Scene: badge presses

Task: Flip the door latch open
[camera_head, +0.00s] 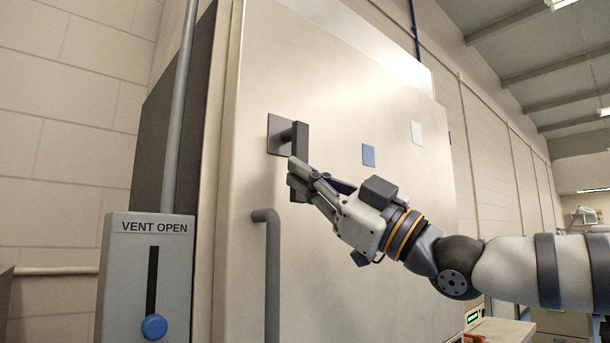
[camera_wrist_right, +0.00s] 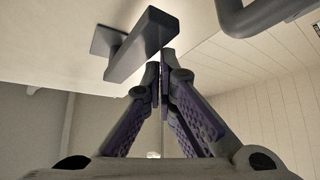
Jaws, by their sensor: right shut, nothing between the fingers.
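The door latch (camera_head: 300,140) is a dark bar on a square plate, mounted on the large pale metal door (camera_head: 340,85). Its bar hangs vertically in the head view, and the gripper covers part of its lower half. My right gripper (camera_head: 292,172) is shut and empty, with its fingertips at the lower part of the bar. In the right wrist view the latch bar (camera_wrist_right: 146,46) crosses just above the shut fingertips (camera_wrist_right: 161,75). I cannot tell whether they touch it. My left gripper is not in view.
A grey door handle (camera_head: 272,270) stands out below the latch and also shows in the right wrist view (camera_wrist_right: 255,14). A "VENT OPEN" box (camera_head: 118,285) with a blue knob (camera_head: 154,326) is at lower left. Blue (camera_head: 368,155) and white (camera_head: 417,132) patches mark the door.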

